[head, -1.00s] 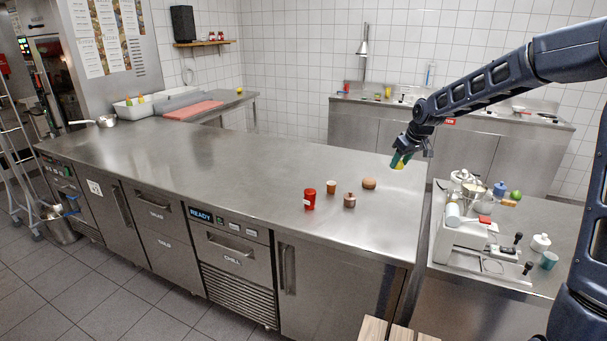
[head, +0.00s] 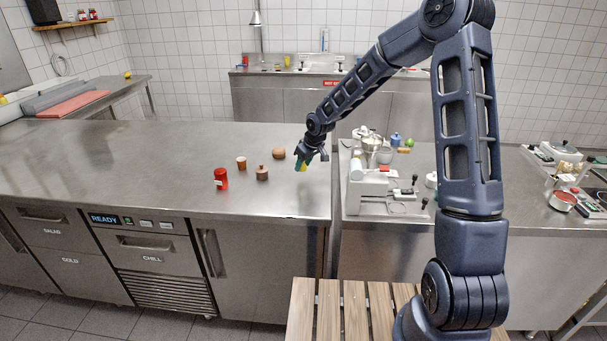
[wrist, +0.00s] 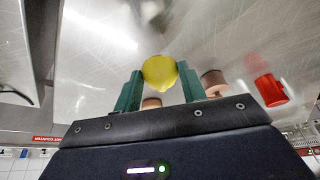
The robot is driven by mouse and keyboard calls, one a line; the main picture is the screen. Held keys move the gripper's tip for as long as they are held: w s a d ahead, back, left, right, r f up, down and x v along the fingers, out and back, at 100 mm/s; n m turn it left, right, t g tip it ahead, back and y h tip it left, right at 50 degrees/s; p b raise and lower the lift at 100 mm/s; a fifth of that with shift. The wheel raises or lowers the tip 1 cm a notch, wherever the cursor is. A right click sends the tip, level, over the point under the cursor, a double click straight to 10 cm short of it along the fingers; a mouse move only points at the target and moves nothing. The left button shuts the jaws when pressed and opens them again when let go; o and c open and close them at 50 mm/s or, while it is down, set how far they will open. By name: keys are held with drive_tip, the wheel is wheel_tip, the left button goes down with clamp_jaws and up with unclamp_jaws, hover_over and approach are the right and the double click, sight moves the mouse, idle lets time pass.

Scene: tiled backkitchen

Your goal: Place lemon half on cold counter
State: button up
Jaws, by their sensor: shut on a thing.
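The lemon half (wrist: 160,72) is yellow and sits between the two green fingers of my gripper (wrist: 158,88) in the wrist view. In the head view my gripper (head: 303,165) is shut on it above the right end of the long steel counter (head: 130,165). Only a small bit of yellow shows there, and the gap to the counter top is hard to judge. The counter front carries COLD and CHILL labels and a READY display.
A side counter (head: 470,205) with a white machine (head: 366,190) is to the right. The counter's left part is clear.

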sight(306, 169)
drive_tip(key=shift+f, duration=2.25)
drive_tip(key=shift+f, duration=0.1)
drive_tip(key=o, duration=1)
drive_tip(key=shift+c, duration=0.2)
